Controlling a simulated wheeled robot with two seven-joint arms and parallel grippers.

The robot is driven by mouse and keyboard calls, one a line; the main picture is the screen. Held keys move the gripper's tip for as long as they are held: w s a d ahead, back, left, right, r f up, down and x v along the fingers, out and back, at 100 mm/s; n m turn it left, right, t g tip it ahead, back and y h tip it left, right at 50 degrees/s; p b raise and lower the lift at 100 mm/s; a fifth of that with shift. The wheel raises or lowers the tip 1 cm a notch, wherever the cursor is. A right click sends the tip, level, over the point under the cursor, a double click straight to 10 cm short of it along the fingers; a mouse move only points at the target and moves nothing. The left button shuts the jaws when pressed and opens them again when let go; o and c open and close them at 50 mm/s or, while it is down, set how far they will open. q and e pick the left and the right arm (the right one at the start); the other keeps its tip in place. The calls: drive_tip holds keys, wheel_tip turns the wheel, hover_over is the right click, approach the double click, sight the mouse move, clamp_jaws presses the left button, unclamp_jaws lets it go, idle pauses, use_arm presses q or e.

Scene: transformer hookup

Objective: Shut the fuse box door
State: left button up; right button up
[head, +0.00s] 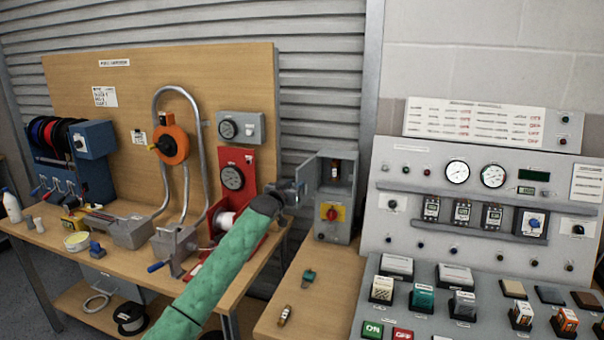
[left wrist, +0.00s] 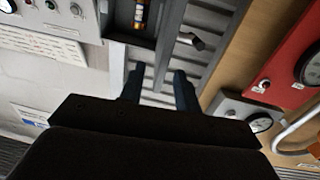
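The grey fuse box (head: 345,222) stands on the wooden bench with its door (head: 308,178) swung open to the left. A fuse (head: 335,170) shows inside, above a red rotary switch on a yellow plate (head: 332,212). My left gripper (head: 296,190) is beside the open door, on its left. In the left wrist view its two fingers (left wrist: 160,88) are apart with nothing held between them. Whether a finger touches the door is unclear. My right gripper is out of view.
A grey control console (head: 480,200) with gauges stands close on the right. A red gauge panel (head: 237,172) stands left of the gripper. A small green-topped item (head: 308,277) and a loose fuse (head: 285,315) lie on the bench in front of the box.

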sight(296, 175)
use_arm(q)
drive_tip(key=shift+w+r, duration=0.5)
drive_tip(key=shift+r, duration=0.35)
drive_tip(key=shift+w+d+r, duration=0.1)
drive_tip(key=shift+w, duration=0.1)
drive_tip(key=shift+p+x, duration=0.6)
drive_tip(key=shift+x, duration=0.25)
drive_tip(key=p+x, duration=0.1)
drive_tip(key=x, duration=0.3)
drive_tip(key=shift+w+p, duration=0.15)
drive_tip(key=shift+p, duration=0.15)
drive_tip(key=shift+w+d, duration=0.3)
drive_tip(key=shift+w, duration=0.3)
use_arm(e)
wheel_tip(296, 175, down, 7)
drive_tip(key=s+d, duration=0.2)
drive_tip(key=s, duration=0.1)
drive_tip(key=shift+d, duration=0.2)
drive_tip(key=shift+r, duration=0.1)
use_arm(q)
clamp_jaws()
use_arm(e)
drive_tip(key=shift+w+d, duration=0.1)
